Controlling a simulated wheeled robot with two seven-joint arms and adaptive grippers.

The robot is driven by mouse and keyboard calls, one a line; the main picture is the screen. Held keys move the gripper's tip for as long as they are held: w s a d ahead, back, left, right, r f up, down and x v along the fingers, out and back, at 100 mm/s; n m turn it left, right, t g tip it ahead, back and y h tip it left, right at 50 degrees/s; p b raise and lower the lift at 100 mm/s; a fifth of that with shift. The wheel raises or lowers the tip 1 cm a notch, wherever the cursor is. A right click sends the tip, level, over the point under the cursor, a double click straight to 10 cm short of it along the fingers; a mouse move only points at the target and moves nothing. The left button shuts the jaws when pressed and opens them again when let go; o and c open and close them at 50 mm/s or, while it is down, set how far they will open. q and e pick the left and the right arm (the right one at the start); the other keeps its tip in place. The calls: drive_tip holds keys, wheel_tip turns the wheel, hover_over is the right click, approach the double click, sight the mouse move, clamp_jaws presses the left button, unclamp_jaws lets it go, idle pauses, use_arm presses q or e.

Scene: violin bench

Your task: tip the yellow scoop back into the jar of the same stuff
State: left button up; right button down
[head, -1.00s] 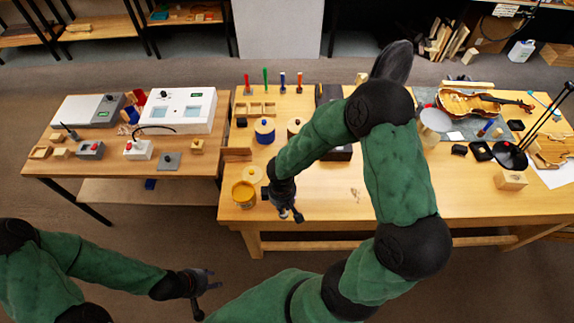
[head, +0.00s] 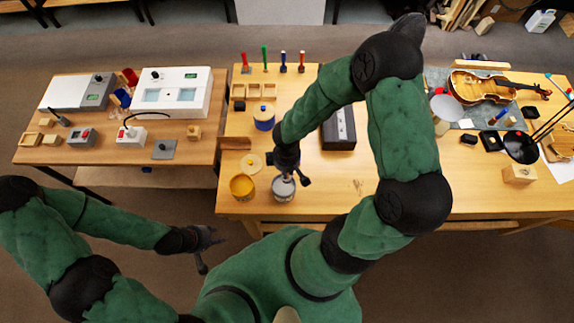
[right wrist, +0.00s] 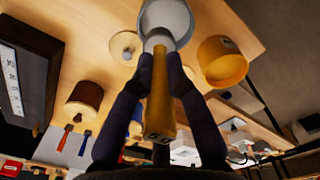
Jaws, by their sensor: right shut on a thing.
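My right gripper (head: 287,170) is shut on the yellow handle of the scoop. In the right wrist view the handle (right wrist: 160,105) stands between the fingers, with the pale grey bowl (right wrist: 175,20) beyond them. In the head view the bowl (head: 283,189) shows just right of the yellow jar (head: 242,187), apart from it. I cannot make out what the bowl holds. The jar is open, with yellow stuff inside, near the table's front edge; it also shows in the right wrist view (right wrist: 222,62). My left gripper (head: 204,248) is open and empty, off the table.
A round pale lid (head: 249,162) lies just behind the yellow jar. A blue jar (head: 264,117) with a wooden lid stands further back. A dark box (head: 339,130) and a violin (head: 482,87) lie to the right.

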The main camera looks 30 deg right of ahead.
drive_tip(key=shift+s+f+b, duration=0.1)
drive_tip(key=shift+f+b, duration=0.4)
drive_tip(key=shift+f, duration=0.35)
drive_tip(key=shift+f+b, duration=0.45)
drive_tip(key=shift+f, duration=0.3)
drive_tip(key=shift+w+a+g+h+p, duration=0.4)
drive_tip(key=shift+g+h, duration=0.2)
drive_tip(key=shift+h, duration=0.2)
drive_tip(key=shift+w+a+f+g+h+b, duration=0.3)
drive_tip(key=shift+a+f+g+h+b, duration=0.1)
drive_tip(key=shift+g+h+b, duration=0.55)
drive_tip(key=shift+w+a+f+g+h+b, duration=0.4)
drive_tip(key=shift+g+h+b, duration=0.2)
drive_tip(key=shift+g+h, duration=0.35)
drive_tip(key=shift+w+a+f+g+h+b, duration=0.35)
drive_tip(key=shift+g+h+b, duration=0.4)
drive_tip(key=shift+h, duration=0.35)
drive_tip(key=shift+s+r, duration=0.1)
